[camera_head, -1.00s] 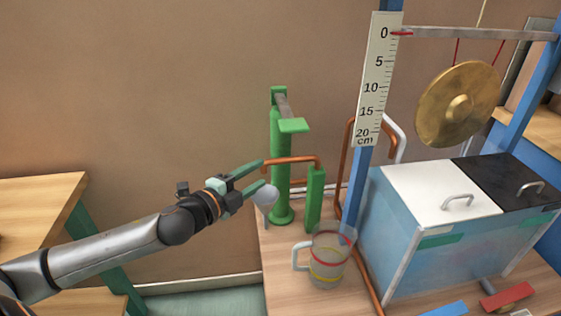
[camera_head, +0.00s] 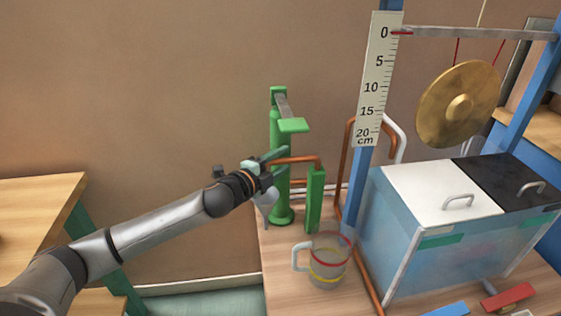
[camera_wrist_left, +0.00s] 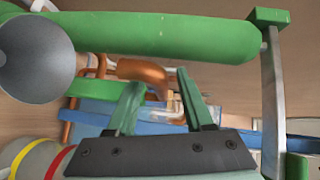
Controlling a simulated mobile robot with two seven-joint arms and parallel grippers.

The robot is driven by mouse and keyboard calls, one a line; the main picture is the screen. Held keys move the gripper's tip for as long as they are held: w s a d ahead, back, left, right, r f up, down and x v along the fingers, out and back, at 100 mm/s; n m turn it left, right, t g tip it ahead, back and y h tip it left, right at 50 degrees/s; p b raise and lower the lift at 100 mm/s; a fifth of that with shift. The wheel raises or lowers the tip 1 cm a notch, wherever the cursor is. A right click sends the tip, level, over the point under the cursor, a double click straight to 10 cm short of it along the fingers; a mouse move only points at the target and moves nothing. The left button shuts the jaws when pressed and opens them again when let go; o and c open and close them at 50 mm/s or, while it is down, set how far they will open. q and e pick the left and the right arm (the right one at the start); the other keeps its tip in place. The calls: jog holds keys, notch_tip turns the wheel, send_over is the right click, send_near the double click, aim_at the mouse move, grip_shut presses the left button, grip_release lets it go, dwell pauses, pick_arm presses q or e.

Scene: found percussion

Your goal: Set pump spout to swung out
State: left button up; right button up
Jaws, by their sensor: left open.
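The green pump (camera_head: 281,190) stands at the back left of the bench, with a grey lever and green pad on top. Its copper spout (camera_head: 302,160) runs left from the top of a short green post (camera_head: 315,200). My left gripper (camera_head: 277,164) is open at the spout's left part and hides its end. In the left wrist view, the copper spout (camera_wrist_left: 140,70) shows just past and between the open green fingertips (camera_wrist_left: 158,82); whether they touch it I cannot tell. The pump cylinder (camera_wrist_left: 160,36) lies across the top there. My right gripper is not in view.
A pale grey rounded thing (camera_head: 266,203) is just below my left gripper. A clear mug (camera_head: 328,262) with red and yellow bands stands in front of the post. A ruler on a blue upright, a hanging gong (camera_head: 458,104) and a lidded box (camera_head: 400,245) stand right.

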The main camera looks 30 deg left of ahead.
pick_arm(q)
jog(key=shift+c, duration=0.2)
grip_shut()
dwell(1.3)
